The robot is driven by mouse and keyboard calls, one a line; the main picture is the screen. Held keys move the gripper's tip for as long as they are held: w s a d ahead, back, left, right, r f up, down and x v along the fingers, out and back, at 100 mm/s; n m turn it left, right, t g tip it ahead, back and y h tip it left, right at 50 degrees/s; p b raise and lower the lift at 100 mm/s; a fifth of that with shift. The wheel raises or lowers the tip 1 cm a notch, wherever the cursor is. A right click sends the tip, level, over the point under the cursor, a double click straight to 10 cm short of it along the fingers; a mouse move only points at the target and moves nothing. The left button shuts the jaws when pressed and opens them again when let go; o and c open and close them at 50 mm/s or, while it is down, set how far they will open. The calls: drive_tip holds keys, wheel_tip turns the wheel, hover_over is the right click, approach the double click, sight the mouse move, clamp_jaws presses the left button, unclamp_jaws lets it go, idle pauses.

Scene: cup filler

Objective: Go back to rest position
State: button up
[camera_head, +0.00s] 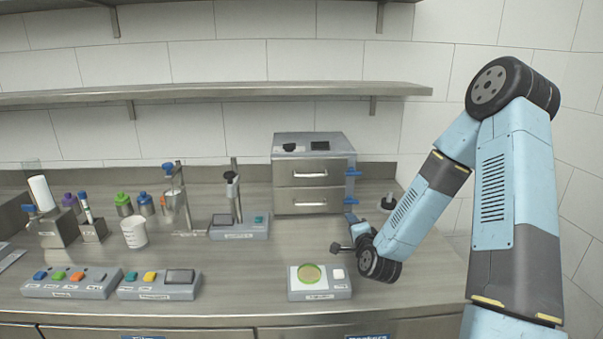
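My gripper (340,245) is at the end of my blue and grey arm, which reaches in from the right. It hangs above the steel counter (240,292), to the right of the middle. It is small and dark here, and I cannot tell whether its fingers are open or shut. No held object shows at its tip. Just in front of it and to its left sits a small grey device (320,291) with a green-rimmed round plate and a white button.
A button panel (72,282), a screen panel (158,284), a white cup (134,232), several bottles and a stand device (240,227) are on the left. A shelf (210,93) runs above.

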drive_tip(key=r+n, duration=0.1)
drive_tip(key=n+g, duration=0.1)
drive_tip(key=shift+a+r+n+y, duration=0.35)
drive_tip(key=shift+a+n+y, duration=0.05)
drive_tip(key=s+d+r+n+g+h, duration=0.2)
drive_tip(key=s+r+n+g, duration=0.6)
drive_tip(key=s+r, duration=0.6)
drive_tip(key=s+d+r+n+g, duration=0.1)
drive_tip(key=s+r, duration=0.3)
drive_tip(key=s, duration=0.6)
drive_tip(key=s+d+r+n+g, duration=0.1)
drive_tip(key=s+r, duration=0.4)
drive_tip(key=s, duration=0.6)
drive_tip(key=shift+d+r+n, duration=0.15)
drive_tip(key=shift+r+n, duration=0.15)
drive_tip(key=shift+n, duration=0.6)
